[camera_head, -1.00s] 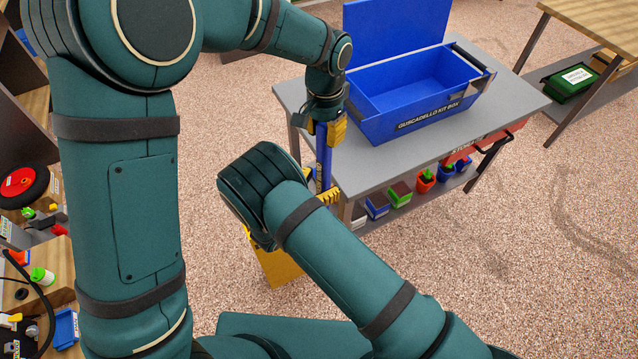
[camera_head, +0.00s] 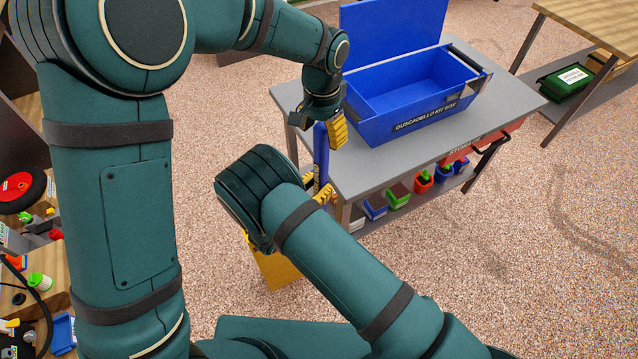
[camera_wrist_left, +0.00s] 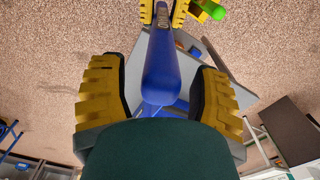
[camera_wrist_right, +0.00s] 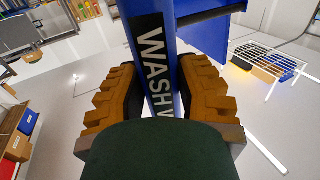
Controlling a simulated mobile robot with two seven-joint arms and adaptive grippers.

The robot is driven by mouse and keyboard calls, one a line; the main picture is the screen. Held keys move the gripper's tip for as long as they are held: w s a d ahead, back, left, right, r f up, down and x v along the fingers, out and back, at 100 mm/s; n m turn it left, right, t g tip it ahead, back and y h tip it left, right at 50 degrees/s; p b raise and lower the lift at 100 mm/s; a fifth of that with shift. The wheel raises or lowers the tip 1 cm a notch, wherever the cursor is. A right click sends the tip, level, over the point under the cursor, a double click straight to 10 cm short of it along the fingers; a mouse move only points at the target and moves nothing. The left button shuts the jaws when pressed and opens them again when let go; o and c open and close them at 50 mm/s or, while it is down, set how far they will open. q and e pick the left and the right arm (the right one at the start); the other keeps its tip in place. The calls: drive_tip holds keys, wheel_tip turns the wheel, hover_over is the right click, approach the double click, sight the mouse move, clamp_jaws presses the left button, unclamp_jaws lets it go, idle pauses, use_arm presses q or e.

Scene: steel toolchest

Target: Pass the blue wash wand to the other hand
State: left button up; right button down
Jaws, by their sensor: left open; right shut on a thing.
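The blue wash wand (camera_head: 321,155) stands roughly upright beside the near left corner of the grey table. My right gripper (camera_head: 319,190) is shut on the wand's lower part; in the right wrist view the wand (camera_wrist_right: 160,60), with its "WASH" lettering, lies between the yellow fingers. My left gripper (camera_head: 329,133) is open around the wand's top end. In the left wrist view the wand's rounded end (camera_wrist_left: 161,80) sits between the spread fingers, with gaps on both sides. The wand's lowest part is hidden behind my right arm in the head view.
The grey table (camera_head: 375,168) carries an open blue kit box (camera_head: 415,112). Several small coloured bins stand on its lower shelf, such as a green one (camera_head: 397,196). A wooden-topped table (camera_head: 590,25) is at the far right. Open floor lies at the right.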

use_arm(q)
wheel_tip(320, 180, up, 11)
drive_tip(key=shift+r, duration=0.15)
